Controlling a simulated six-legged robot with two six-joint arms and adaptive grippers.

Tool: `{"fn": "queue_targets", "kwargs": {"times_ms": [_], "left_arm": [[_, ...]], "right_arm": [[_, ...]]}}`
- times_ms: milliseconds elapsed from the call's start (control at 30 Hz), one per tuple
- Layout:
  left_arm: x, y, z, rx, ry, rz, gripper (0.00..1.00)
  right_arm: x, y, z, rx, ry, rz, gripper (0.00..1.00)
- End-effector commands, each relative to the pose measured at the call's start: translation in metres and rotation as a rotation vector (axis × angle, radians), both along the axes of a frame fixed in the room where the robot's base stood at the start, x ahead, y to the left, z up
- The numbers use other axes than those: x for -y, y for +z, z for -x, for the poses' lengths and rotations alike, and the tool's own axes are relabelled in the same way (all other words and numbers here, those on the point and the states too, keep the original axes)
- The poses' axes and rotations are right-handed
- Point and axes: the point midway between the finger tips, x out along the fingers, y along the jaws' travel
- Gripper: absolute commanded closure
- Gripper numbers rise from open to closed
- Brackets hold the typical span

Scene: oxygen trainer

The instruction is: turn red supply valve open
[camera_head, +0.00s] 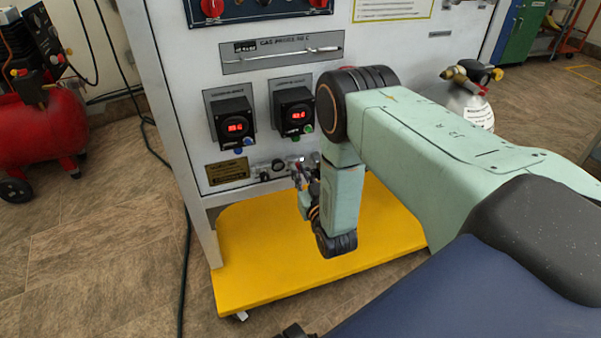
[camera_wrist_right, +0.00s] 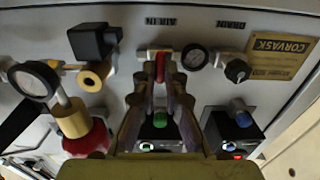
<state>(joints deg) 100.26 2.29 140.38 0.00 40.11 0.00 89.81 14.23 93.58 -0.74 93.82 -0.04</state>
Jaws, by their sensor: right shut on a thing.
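The red supply valve (camera_wrist_right: 160,68) shows in the right wrist view as a small red lever on the white panel, beside the "AIR IN" label. My right gripper (camera_wrist_right: 160,72) has its two fingers on either side of the lever and is shut on it. In the head view my right gripper (camera_head: 303,176) reaches the low front of the panel, beneath the two black displays. There my own arm and fingers mostly hide the valve. How far the lever is turned is hard to tell. My left gripper does not show.
A round gauge (camera_wrist_right: 195,57) and a black knob (camera_wrist_right: 237,70) sit close to the lever. A brass fitting with a red knob (camera_wrist_right: 88,138) is on the other side. A yellow base (camera_head: 250,272) sticks out below the panel. A red compressor (camera_head: 42,130) stands left.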

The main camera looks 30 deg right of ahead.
Motion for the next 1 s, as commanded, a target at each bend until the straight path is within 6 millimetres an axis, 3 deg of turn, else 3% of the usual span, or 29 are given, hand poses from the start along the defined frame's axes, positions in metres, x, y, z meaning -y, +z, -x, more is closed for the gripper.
{"fn": "queue_targets", "kwargs": {"times_ms": [533, 1000], "left_arm": [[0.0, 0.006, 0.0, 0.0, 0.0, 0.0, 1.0], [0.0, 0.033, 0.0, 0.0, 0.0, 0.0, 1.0]], "right_arm": [[0.0, 0.0, 0.001, -0.021, 0.001, 0.071, 1.0], [-0.002, 0.0, 0.001, -0.115, 0.001, 0.457, 1.0]]}}
